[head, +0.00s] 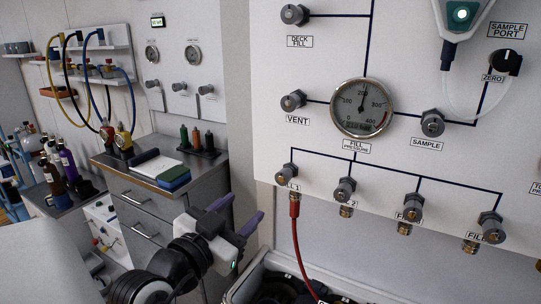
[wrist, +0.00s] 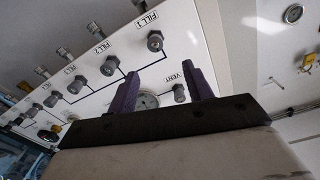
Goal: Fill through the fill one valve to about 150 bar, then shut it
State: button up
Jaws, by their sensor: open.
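The fill 1 valve (head: 286,171) is a grey knob at the lower left of the white panel, with a red hose (head: 295,225) hanging below it. In the wrist view the fill 1 knob (wrist: 155,41) sits beyond my fingertips, apart from them. The fill pressure gauge (head: 362,107) has its needle pointing almost straight up, near the 200 mark. In the wrist view the gauge (wrist: 147,101) is partly hidden behind a finger. My gripper (head: 244,207) is open and empty, left of and below fill 1; its purple fingers also show in the wrist view (wrist: 163,72).
The vent knob (head: 292,101), deck fill knob (head: 293,15) and sample knob (head: 432,123) are on the same panel. More fill valves (head: 345,190) run to the right of fill 1. A grey cabinet (head: 150,215) stands at the left. An open case (head: 262,275) lies below the panel.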

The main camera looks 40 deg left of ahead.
aim_at(281, 179)
jog(key=p+x, duration=0.1)
jog(key=x, duration=0.3)
jog(key=p+x, duration=0.1)
jog(key=x, duration=0.4)
jog(key=d+x, duration=0.1)
jog(key=x, duration=0.3)
jog(key=shift+w+a+f+p, duration=0.1)
jog(key=shift+w+a+p, duration=0.05)
jog(key=shift+w+p, duration=0.3)
jog(key=shift+c, duration=0.3)
jog(key=c, duration=0.9)
